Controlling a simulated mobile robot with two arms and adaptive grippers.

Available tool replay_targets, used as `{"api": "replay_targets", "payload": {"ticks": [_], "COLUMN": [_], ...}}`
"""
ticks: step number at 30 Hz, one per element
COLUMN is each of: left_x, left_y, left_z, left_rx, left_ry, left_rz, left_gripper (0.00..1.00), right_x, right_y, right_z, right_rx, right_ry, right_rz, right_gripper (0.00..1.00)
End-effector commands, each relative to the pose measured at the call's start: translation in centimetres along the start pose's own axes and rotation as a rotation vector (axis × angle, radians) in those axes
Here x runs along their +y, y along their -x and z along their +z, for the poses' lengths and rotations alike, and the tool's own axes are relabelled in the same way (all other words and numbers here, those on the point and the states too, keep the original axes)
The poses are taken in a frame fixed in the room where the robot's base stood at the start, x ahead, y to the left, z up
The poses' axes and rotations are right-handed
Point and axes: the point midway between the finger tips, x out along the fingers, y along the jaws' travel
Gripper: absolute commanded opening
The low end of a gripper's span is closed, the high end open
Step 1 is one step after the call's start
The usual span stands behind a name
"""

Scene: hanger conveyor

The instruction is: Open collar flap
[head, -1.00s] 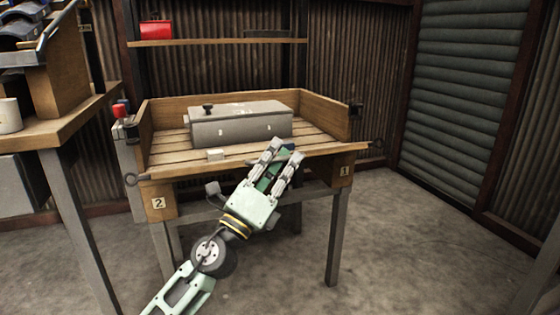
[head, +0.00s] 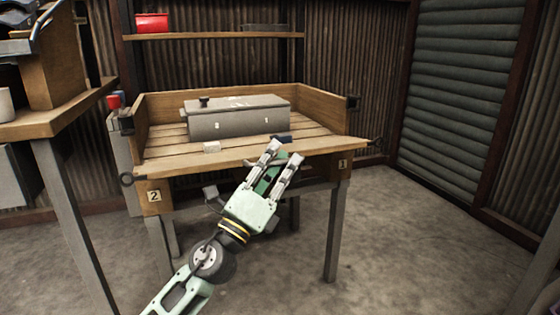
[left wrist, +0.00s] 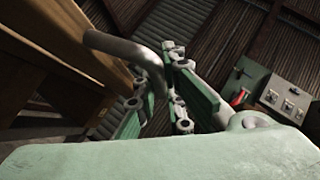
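I cannot make out a collar flap for certain. My left gripper (head: 279,160) is at the front edge of the wooden table (head: 200,165), right of its middle, with its two fingers parted. In the left wrist view, the green finger pads of the left gripper (left wrist: 170,95) stand apart. A bent grey rod (left wrist: 112,42) runs from the left to the fingers. It looks to pass between or just beside them; I cannot tell whether it touches. A small dark blue piece (head: 281,139) shows on the table just beyond the fingertips. My right gripper is out of view.
A grey lidded box (head: 240,122) with a black knob stands on the table. A small pale block (head: 212,147) lies near the front edge. A red bin (head: 152,23) is on the shelf above. Another bench (head: 60,122) stands at left. The floor at right is clear.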

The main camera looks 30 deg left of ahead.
Motion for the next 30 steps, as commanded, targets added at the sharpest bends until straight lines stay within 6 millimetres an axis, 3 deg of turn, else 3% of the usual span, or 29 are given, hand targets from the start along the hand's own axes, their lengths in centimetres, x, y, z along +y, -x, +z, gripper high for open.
{"api": "replay_targets", "payload": {"ticks": [6, 17, 22, 30], "left_x": [0.0, -0.1, -0.1, -0.1], "left_y": [0.0, 0.2, 1.9, 6.3], "left_z": [0.1, 0.0, 0.0, 0.0], "left_rx": [-0.001, 0.0, -0.001, -0.003], "left_ry": [0.0, 0.003, 0.006, 0.01], "left_rz": [-0.001, -0.002, -0.001, -0.001], "left_gripper": [0.28, 0.28, 0.28, 0.28], "right_x": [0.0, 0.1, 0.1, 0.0], "right_y": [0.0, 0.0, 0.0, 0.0], "right_z": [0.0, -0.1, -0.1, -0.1], "right_rx": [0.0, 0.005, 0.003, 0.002], "right_ry": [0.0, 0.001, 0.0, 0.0], "right_rz": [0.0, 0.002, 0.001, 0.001], "right_gripper": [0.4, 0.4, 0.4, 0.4]}}
